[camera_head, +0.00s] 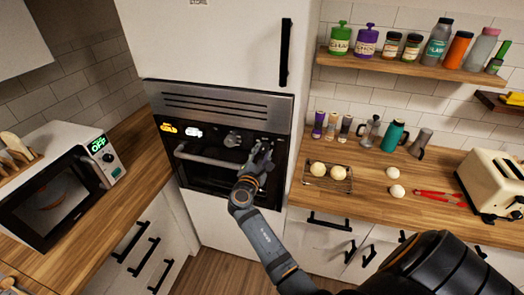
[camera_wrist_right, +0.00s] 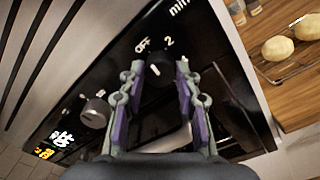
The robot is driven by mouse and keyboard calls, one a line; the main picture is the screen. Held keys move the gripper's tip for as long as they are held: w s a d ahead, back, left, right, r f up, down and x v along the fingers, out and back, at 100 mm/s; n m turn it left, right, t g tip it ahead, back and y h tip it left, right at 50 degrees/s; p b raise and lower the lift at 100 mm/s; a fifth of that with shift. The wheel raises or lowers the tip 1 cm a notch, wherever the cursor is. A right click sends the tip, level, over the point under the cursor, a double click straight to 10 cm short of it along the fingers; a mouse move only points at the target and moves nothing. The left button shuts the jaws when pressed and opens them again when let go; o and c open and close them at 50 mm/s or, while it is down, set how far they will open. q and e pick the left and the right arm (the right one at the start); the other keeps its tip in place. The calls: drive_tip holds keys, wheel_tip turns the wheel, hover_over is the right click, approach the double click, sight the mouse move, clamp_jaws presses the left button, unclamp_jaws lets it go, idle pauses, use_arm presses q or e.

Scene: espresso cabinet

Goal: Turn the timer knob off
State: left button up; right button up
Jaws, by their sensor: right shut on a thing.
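The timer knob (camera_wrist_right: 157,68) is a dark round knob on the black oven panel, with "OFF", "2" and "min" printed around it in the right wrist view. My right gripper (camera_wrist_right: 160,75) has its fingertips on both sides of this knob and is shut on it. In the head view my right gripper (camera_head: 263,156) is at the right side of the oven's control panel and hides the timer knob there. The knob's exact pointing direction is hard to read. My left gripper is not in view.
Another knob (camera_wrist_right: 95,112) sits left of the timer knob on the panel. The oven's handle bar (camera_head: 205,158) runs below the controls. A microwave (camera_head: 60,185) stands on the left counter. A wire rack (camera_head: 328,180) with pale round items is on the right counter.

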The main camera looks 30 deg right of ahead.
drive_tip(key=shift+f+n, duration=0.1)
drive_tip(key=shift+n, duration=0.6)
drive_tip(key=shift+f, duration=0.1)
drive_tip(key=o, duration=1.2)
drive_tip(key=shift+c, duration=0.2)
wheel_tip(320, 180, up, 10)
drive_tip(key=shift+r, duration=0.1)
